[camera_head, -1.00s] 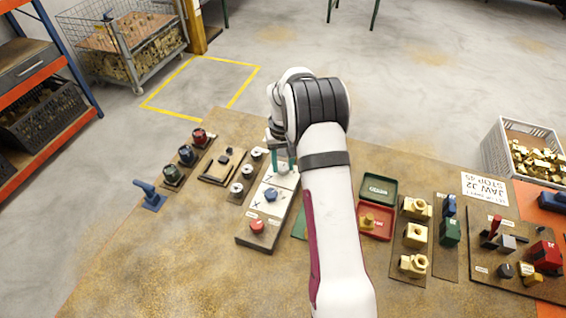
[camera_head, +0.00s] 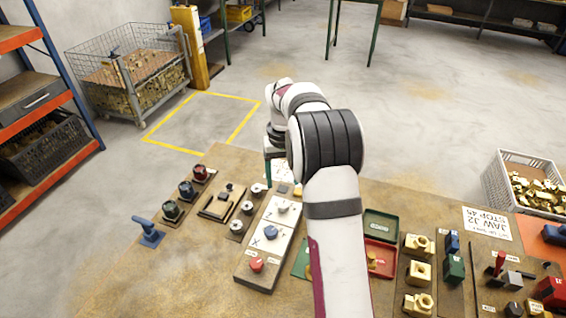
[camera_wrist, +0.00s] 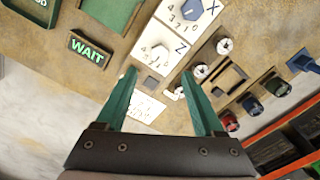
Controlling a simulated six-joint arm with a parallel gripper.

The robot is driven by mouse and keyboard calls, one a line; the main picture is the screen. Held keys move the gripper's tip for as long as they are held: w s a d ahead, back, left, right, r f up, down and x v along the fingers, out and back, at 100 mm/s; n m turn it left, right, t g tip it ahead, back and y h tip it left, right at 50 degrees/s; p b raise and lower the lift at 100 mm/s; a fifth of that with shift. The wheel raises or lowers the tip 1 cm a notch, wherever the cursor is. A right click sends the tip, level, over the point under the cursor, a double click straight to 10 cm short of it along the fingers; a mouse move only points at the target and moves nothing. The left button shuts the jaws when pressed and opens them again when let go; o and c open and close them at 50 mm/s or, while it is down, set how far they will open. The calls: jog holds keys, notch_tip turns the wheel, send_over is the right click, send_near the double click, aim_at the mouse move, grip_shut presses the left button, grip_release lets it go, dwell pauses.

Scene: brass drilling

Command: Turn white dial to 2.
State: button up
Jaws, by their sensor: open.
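The white dial (camera_head: 283,208) sits on a white plate marked Z, with numbers around it, above the blue dial (camera_head: 270,232) on the X plate. In the wrist view the white dial (camera_wrist: 160,53) shows just beyond my fingertips; its pointer is too small to read surely. The blue dial (camera_wrist: 193,9) is at the top edge there. My gripper (camera_wrist: 158,77) is open, its two green fingers apart with nothing between them. In the head view it is beyond the white dial, at the board's far end, partly hidden by my arm.
A red button (camera_head: 256,264) stands at the near end of the panel. Small white knobs (camera_head: 236,226) stand in a row to its left. A green WAIT sign (camera_wrist: 88,50) lies left in the wrist view. A red tray (camera_head: 380,257) is right of my arm.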

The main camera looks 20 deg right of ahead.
notch_tip(320, 180, up, 7)
jog(key=shift+f, duration=0.15)
jog(key=s+a+r, duration=0.5)
jog(key=s+a, duration=0.3)
jog(key=s, duration=0.2)
jog(key=s+a+f+m, duration=0.1)
jog(key=s+a, duration=0.2)
jog(key=s, duration=0.4)
jog(key=s+a+f+y, duration=0.1)
jog(key=s+a+f, duration=0.1)
jog(key=s, duration=0.6)
jog(key=s+a+f+m, duration=0.1)
jog(key=s+a, duration=0.3)
jog(key=s, duration=0.4)
jog(key=shift+s+a+f+m+y, duration=0.15)
jog(key=shift+s+f+m+y, duration=0.15)
jog(key=shift+f+y, duration=0.1)
jog(key=shift+w, duration=0.1)
